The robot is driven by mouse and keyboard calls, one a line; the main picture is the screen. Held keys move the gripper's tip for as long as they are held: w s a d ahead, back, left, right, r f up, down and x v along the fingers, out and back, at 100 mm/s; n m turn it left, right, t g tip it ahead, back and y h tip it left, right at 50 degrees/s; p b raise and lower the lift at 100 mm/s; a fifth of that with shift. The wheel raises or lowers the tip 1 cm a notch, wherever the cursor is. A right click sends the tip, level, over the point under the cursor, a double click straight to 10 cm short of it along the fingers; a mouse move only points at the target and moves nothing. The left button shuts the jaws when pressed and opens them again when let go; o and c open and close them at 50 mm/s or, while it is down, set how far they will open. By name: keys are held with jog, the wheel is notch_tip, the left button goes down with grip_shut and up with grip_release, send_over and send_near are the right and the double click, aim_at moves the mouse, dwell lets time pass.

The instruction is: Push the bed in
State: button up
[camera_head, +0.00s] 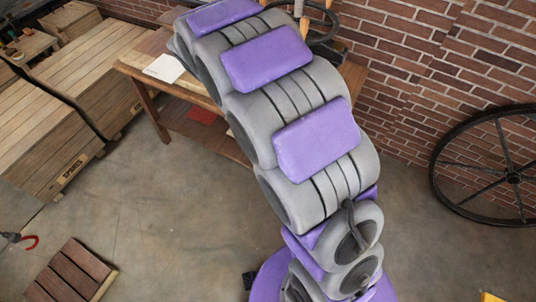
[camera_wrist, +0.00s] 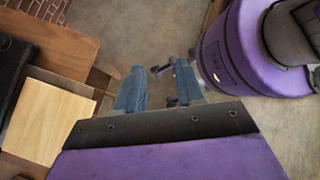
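In the head view, a small part of what looks like a press shows behind my arm: a dark curved rim (camera_head: 325,30) and wooden handles at the table's far side. The rest is hidden, and I cannot make out the bed there. In the wrist view, a pale wooden board (camera_wrist: 47,122) lies at the left beside a dark part (camera_wrist: 10,62) at the picture edge. I cannot tell whether either is the bed. My gripper (camera_wrist: 160,74) has its two blue fingers apart with nothing between them. It is to the right of the board, apart from it, over the floor.
A wooden table (camera_head: 143,62) stands behind my arm, with a white sheet (camera_head: 163,68) on it. Wooden crates (camera_head: 60,150) fill the left. A large spoked wheel (camera_head: 513,178) leans on the brick wall at right. A slatted pallet (camera_head: 72,270) lies lower left. Floor between is clear.

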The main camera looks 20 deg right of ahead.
jog(key=w+a+f+n+h, duration=0.5)
jog(key=w+a+f+n, duration=0.2)
jog(key=w+f+n, duration=0.45)
jog(key=w+a+f+n+t+h, duration=0.1)
jog(key=a+f+n+t+h, duration=0.1)
jog(key=a+f+n, duration=0.45)
jog(key=w+a+f+n+t+h, duration=0.15)
jog(key=f+n, duration=0.25)
jog(key=f, duration=0.6)
jog(key=x, duration=1.6)
jog(key=shift+d+r+t+h, duration=0.25)
jog(key=shift+d+t+h, duration=0.1)
jog(key=shift+d+t, duration=0.1)
jog(key=c, duration=0.6)
jog(key=shift+s+f, duration=0.1)
grip_shut()
